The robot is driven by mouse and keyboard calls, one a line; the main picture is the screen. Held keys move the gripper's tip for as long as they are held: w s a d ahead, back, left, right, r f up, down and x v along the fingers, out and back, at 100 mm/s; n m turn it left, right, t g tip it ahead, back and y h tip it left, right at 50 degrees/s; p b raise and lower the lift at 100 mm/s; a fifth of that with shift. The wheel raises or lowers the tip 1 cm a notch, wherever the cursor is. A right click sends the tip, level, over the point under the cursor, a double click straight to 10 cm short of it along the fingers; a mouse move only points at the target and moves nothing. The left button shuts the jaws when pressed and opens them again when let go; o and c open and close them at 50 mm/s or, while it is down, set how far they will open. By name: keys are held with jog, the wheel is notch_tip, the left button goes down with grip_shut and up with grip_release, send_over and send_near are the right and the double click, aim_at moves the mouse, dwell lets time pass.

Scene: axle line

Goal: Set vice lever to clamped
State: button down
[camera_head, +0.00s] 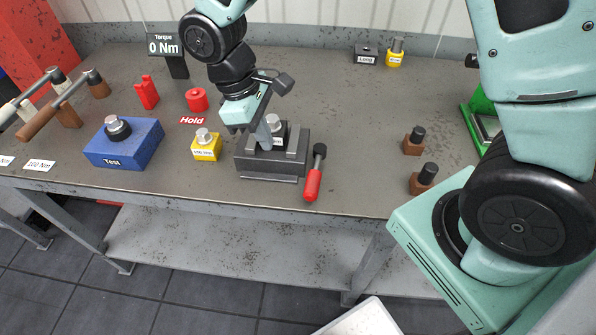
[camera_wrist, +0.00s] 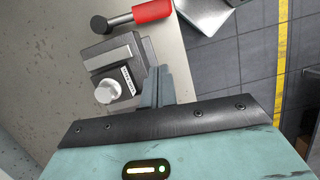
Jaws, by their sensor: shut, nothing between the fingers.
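The vice (camera_head: 270,168) is a dark grey block near the front edge of the bench, with a silver part between its jaws. Its lever has a red handle (camera_head: 313,184) and a black knob end, and sits at the vice's right side, pointing toward the front edge. In the wrist view the vice (camera_wrist: 95,52) and the red handle (camera_wrist: 151,11) are at the top. My gripper (camera_head: 268,136) is shut and empty, above the left part of the vice. It also shows in the wrist view (camera_wrist: 157,82), apart from the lever. Its fingertips partly hide the vice in the head view.
A yellow block (camera_head: 206,150) and a blue Test block (camera_head: 124,148) stand left of the vice. Several torque wrenches lie at far left. Two brown blocks with black tops (camera_head: 414,142) stand at right. A torque display (camera_head: 164,46) is behind. Bench between the lever and brown blocks is clear.

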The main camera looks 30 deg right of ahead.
aim_at(315, 171)
jog(key=p+x, duration=0.2)
jog(key=x, duration=0.7)
jog(key=shift+s+d+f, duration=0.1)
jog(key=shift+s+f, duration=0.1)
jog(key=shift+s+d+f+p, duration=0.15)
jog(key=shift+s+d+p, duration=0.4)
jog(key=shift+s+d, duration=0.3)
jog(key=shift+s+d+f, duration=0.3)
jog(key=shift+d, duration=0.2)
